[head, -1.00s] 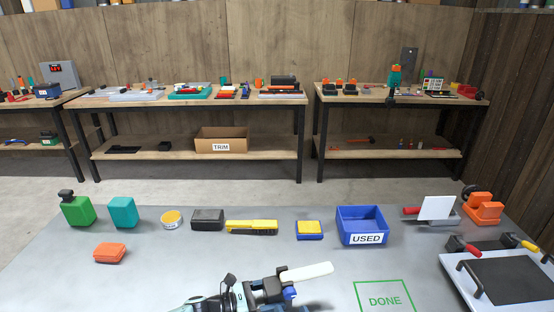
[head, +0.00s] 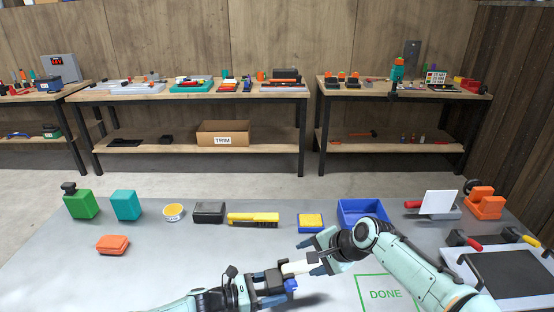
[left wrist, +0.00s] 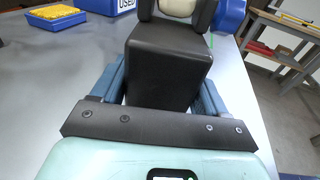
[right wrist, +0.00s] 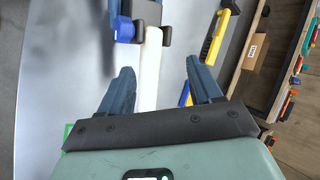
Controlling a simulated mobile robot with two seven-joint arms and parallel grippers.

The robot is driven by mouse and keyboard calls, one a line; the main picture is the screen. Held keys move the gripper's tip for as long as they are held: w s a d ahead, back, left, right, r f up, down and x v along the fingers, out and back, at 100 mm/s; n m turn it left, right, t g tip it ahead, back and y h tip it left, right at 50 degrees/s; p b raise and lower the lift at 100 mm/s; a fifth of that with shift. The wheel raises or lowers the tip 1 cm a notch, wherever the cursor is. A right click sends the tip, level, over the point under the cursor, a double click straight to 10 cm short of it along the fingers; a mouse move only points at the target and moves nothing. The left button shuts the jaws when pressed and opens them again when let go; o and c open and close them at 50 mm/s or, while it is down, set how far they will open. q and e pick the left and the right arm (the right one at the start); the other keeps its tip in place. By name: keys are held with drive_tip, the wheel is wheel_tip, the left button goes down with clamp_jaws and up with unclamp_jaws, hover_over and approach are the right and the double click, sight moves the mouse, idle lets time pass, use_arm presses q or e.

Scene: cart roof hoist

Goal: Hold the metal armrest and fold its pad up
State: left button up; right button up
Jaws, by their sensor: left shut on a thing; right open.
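The armrest has a dark body (head: 268,281) and a cream pad (head: 297,267) that sticks out to the right in the head view. My left gripper (head: 274,286) is shut on the dark body, a block (left wrist: 168,62) between the blue fingers in the left wrist view. My right gripper (head: 317,256) is open at the free end of the pad. In the right wrist view the pad (right wrist: 151,68) lies between the spread fingers, nearer the left one, with a gap on the right. Whether a finger touches it I cannot tell.
A blue USED bin (head: 352,211), a yellow-and-blue block (head: 311,220) and a yellow-and-black tool (head: 253,218) stand behind the grippers. The green DONE square (head: 385,294) is partly behind my right arm. A dark-topped tray (head: 510,275) is at the right. The front-left table is clear.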

drive_tip(key=w+d+m+g+h, duration=0.1)
drive_tip(key=w+d+m+h, duration=0.1)
drive_tip(key=d+m, duration=0.45)
drive_tip(key=shift+n, duration=0.55)
drive_tip(key=shift+d+f+x, duration=0.1)
drive_tip(key=shift+d+x, duration=0.15)
drive_tip(key=shift+x, duration=1.05)
drive_tip(key=shift+d+f+x, duration=0.1)
drive_tip(key=shift+d+x, duration=0.15)
drive_tip(key=shift+x, duration=1)
drive_tip(key=shift+d+x, duration=0.25)
drive_tip(key=shift+x, duration=1.05)
drive_tip(key=shift+w, duration=0.1)
drive_tip(key=c, duration=0.5)
drive_tip(key=shift+o, duration=0.2)
drive_tip(key=shift+r, duration=0.2)
drive_tip(key=shift+a+r, duration=0.1)
drive_tip(key=shift+r, duration=0.75)
